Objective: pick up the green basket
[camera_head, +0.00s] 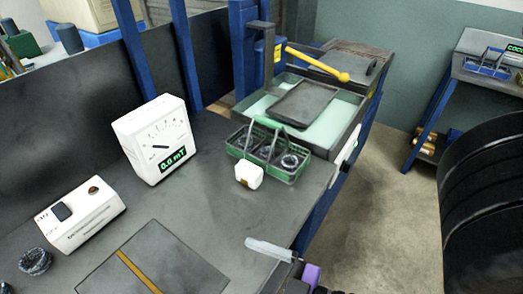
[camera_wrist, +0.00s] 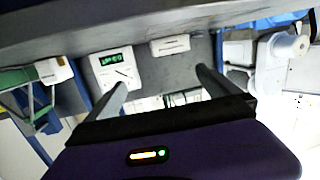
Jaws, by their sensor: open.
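The green basket (camera_head: 290,176) stands upright on the dark workbench near its right end in the head view, with a raised handle and dark ring-shaped parts inside. A green part at the left edge of the wrist view (camera_wrist: 15,78) looks like the same basket, partly cut off. My gripper (camera_wrist: 161,77) is open, with its two fingers wide apart and nothing between them. In the head view only a pale finger and a bit of purple body show at the bottom, over the bench's front edge, apart from the basket and nearer the camera.
A small white block (camera_head: 249,175) sits just in front of the basket. A white meter (camera_head: 155,140) and a white box (camera_head: 87,214) stand to the left. A tray of pale liquid (camera_head: 338,133) lies behind the basket. Bare bench (camera_head: 205,205) lies in front of the meter.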

